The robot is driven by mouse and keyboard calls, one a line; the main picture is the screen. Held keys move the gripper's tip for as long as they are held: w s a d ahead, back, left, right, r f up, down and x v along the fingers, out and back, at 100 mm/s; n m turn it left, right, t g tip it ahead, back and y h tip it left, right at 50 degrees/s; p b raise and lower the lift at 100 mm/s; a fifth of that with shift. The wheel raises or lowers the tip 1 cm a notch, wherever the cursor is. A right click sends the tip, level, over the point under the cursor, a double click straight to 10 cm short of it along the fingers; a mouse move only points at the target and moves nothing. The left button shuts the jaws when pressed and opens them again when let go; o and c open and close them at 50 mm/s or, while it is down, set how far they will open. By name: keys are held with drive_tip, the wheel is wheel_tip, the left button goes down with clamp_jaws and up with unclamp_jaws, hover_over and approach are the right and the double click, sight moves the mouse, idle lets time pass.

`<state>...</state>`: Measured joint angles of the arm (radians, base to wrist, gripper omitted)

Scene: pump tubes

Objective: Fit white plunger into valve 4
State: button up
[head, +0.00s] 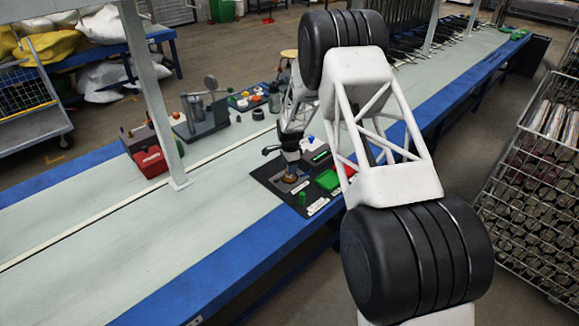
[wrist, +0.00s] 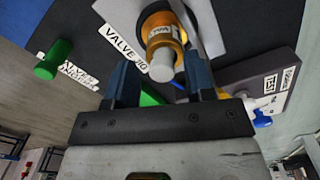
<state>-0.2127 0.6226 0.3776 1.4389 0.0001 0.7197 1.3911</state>
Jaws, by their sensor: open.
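An orange valve (wrist: 160,30) with a partly legible white label sits in a grey holder beside the "VALVE JIG" sign (wrist: 122,44). A white cylindrical plunger (wrist: 162,68) stands at the valve's near end, in line with it. How deep it sits in the valve I cannot tell. My gripper (wrist: 160,82) is open, with one blue-grey finger on each side of the plunger and a visible gap to both. In the head view my gripper (head: 290,152) points down over the black mat (head: 267,171), and the orange valve (head: 290,178) is just below it. The valve's number is not readable.
A green upright cylinder (wrist: 56,58) stands left of the jig. A grey block (wrist: 262,82) with white and blue parts is to the right. In the head view, a green tray (head: 327,180) lies beside the jig.

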wheel_tip(320, 180, up, 12)
drive_tip(key=shift+w+f, duration=0.25)
drive_tip(key=shift+w, duration=0.1)
idle(0.5)
drive_tip(key=s+d+r+n+t, duration=0.1)
drive_tip(key=s+d+r+n, duration=0.2)
drive_tip(key=s+d+r, duration=0.75)
drive_tip(key=s+d+r+n+t, duration=0.1)
drive_tip(key=s+d+r+n, duration=0.25)
drive_tip(key=s+r, duration=1.45)
drive_tip(key=s+d+r+n, duration=0.1)
drive_tip(key=s+d+n, duration=0.2)
drive_tip(key=s, duration=1.4)
drive_tip(key=s+d+r+n, duration=0.1)
drive_tip(key=s+d+n, duration=0.2)
drive_tip(key=s, duration=1.5)
drive_tip(key=shift+d+n+t, duration=0.2)
drive_tip(key=shift+n+t, duration=0.2)
drive_tip(key=shift+n, duration=0.05)
